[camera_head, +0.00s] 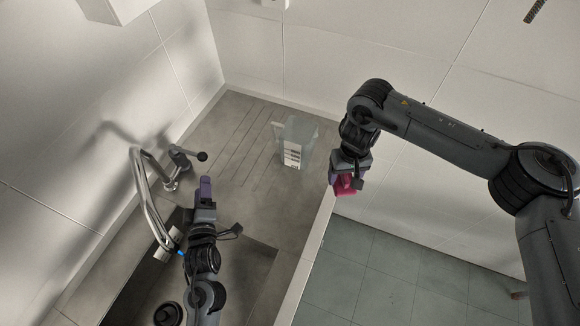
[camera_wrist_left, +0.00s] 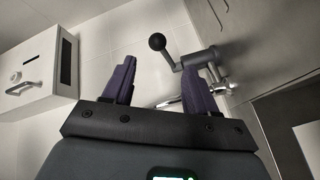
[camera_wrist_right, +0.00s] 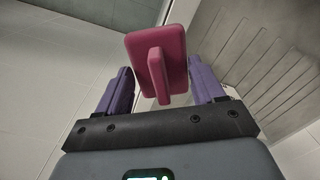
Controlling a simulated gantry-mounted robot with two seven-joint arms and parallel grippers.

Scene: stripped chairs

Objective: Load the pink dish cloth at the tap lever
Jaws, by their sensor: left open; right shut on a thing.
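The pink dish cloth (camera_head: 346,187) is a flat pink pad with a raised rib in the right wrist view (camera_wrist_right: 172,48). My right gripper (camera_head: 344,177) is shut on it and holds it near the counter's right edge. The tap lever (camera_head: 188,156) is a short arm with a black ball, left of the counter's middle. It also shows in the left wrist view (camera_wrist_left: 166,54), ahead of the fingers. My left gripper (camera_head: 205,183) is open and empty, right of and nearer than the lever, apart from it. The left wrist view shows its purple fingers spread (camera_wrist_left: 158,75).
A clear measuring jug (camera_head: 296,140) stands on the grooved counter (camera_head: 240,125) between lever and right gripper. The bent tap spout (camera_head: 150,200) reaches over the dark sink (camera_head: 235,285). Walls bound the left and back. Open tiled floor (camera_head: 375,265) lies right of the counter.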

